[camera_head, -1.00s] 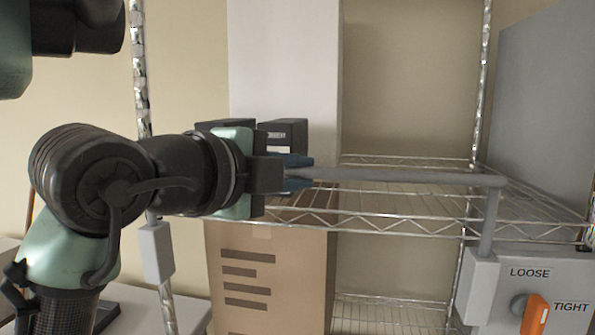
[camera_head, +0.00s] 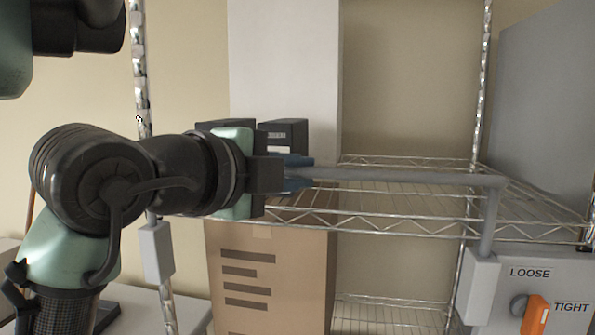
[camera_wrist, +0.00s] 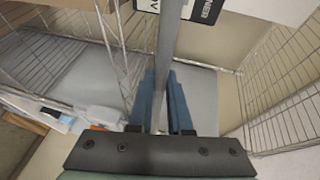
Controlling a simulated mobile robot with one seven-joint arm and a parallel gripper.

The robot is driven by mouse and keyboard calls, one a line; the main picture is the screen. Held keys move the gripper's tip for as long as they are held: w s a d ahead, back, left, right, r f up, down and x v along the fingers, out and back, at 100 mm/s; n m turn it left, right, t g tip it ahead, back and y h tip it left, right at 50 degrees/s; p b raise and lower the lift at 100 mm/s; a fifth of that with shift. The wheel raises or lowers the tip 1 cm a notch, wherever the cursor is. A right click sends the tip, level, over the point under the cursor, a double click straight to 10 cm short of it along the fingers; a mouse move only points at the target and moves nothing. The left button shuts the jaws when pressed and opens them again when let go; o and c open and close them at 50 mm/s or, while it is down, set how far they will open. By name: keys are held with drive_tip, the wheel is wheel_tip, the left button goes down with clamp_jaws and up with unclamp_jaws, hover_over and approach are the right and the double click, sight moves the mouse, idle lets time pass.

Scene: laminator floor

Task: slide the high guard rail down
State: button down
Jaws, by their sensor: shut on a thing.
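The guard rail (camera_head: 400,176) is a grey bar running level across the front of the wire shelf in the head view. At its right end it bends down into a post (camera_head: 489,222) that enters a grey block. In the wrist view the rail (camera_wrist: 170,45) passes between the two blue fingers (camera_wrist: 160,100). An orange knob (camera_head: 535,314) on a grey panel at the lower right lies toward the TIGHT label. The rail's left end is hidden behind my arm.
The wire shelf (camera_head: 400,229) lies just behind and below the rail. A tall white box (camera_head: 285,60) and dark boxes stand on it. A cardboard box (camera_head: 270,275) stands below. Chrome uprights (camera_head: 482,80) flank the shelf. A grey panel (camera_head: 550,100) is at right.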

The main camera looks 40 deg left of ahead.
wheel_tip(320, 180, down, 9)
drive_tip(key=b, duration=0.8)
drive_tip(key=shift+r, duration=0.15)
drive_tip(key=c, duration=0.8)
unclamp_jaws()
drive_tip(key=shift+c, duration=0.2)
drive_tip(key=shift+r, duration=0.15)
